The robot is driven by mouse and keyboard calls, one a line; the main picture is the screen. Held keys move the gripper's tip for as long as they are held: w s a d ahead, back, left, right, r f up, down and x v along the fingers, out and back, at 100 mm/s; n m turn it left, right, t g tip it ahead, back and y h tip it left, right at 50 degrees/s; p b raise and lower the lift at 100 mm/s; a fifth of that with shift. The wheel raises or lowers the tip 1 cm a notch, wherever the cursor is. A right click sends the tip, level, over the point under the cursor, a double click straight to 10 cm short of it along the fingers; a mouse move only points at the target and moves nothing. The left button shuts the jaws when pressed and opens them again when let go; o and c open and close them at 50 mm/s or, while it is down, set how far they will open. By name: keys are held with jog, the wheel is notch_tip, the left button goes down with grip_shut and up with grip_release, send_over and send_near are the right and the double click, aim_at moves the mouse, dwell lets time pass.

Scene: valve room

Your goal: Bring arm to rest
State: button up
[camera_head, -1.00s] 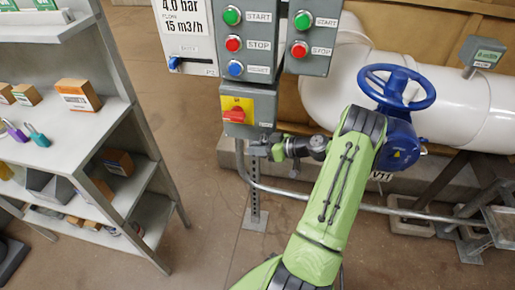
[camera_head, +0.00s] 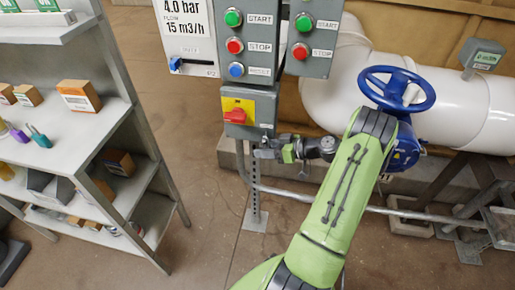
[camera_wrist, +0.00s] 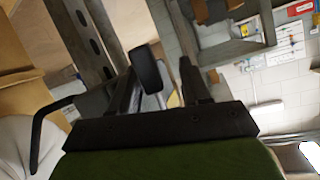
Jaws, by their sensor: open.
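My green arm reaches up from the bottom of the head view and bends left at its top. My gripper (camera_head: 266,148) is small in that view, just below the grey switch box with a red rotary switch on a yellow plate (camera_head: 238,111). Whether it touches the box or the post under it, I cannot tell. In the wrist view my gripper (camera_wrist: 165,82) has its dark fingers spread apart. It is open, and I see nothing held in it.
Grey control boxes with green, red and blue buttons (camera_head: 235,46) hang above. A blue handwheel (camera_head: 396,88) on a white pipe (camera_head: 470,110) stands close behind my arm. A shelf (camera_head: 70,140) with boxes and padlocks is at left. Floor between shelf and post is clear.

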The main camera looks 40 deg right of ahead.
jog(key=p+v, duration=0.2)
jog(key=v, duration=1)
jog(key=shift+s+r, duration=0.15)
jog(key=shift+s, duration=0.25)
jog(key=shift+s, duration=0.1)
